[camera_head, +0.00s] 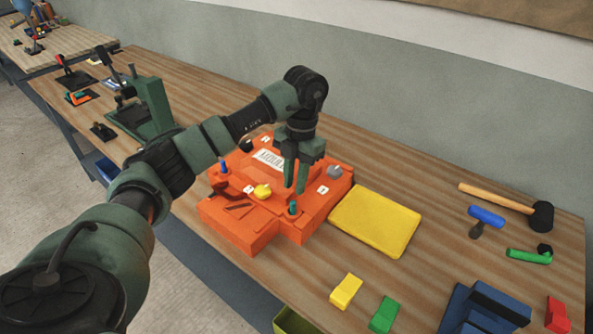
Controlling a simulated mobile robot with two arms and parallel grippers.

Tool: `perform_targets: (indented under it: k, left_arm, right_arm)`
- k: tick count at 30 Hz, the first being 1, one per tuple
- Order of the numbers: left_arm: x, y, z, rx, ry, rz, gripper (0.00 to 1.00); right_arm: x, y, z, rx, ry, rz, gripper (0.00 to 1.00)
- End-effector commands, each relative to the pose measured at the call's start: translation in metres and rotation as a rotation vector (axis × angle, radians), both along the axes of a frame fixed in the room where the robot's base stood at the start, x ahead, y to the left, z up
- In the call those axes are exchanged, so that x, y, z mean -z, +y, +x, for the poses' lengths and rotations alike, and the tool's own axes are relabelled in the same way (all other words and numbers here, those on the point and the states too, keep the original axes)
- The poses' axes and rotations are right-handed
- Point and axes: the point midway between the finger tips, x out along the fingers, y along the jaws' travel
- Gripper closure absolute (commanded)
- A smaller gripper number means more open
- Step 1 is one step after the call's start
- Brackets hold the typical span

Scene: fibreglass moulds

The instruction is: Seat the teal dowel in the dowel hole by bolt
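My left gripper (295,189) points down over the front right part of the orange mould (240,232). Its two green fingers are apart, with a gap between them and nothing visible in it. A small teal dowel (293,207) stands upright in the mould's front right part, just below the fingertips. Whether it is fully down in its hole is too small to tell. A blue pin (224,167) stands at the mould's left side. A yellow knob (262,191) and a grey knob (334,172) sit on top. My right gripper is not in view.
A yellow tray (375,222) lies right of the mould. Yellow (346,291) and green (384,314) blocks lie in front. A mallet (505,208), blue-handled tool (486,216) and dark blue blocks (485,310) are at right. A green machine (150,105) stands back left.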

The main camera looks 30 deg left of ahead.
Motion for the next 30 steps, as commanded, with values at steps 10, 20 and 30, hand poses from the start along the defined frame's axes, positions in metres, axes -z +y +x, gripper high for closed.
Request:
perform_targets:
  k: [10,20,30]
  left_arm:
    - [-0.049,-0.001,0.007,0.001,-0.001,0.001,0.78]
    - [-0.052,-0.001,0.008,0.001,0.001,-0.001,0.78]
    - [-0.052,-0.001,0.008,0.001,0.001,-0.001,0.78]
  right_arm:
    - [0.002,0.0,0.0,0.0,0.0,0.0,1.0]
    - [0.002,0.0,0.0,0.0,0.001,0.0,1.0]
    - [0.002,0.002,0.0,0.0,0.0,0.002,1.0]
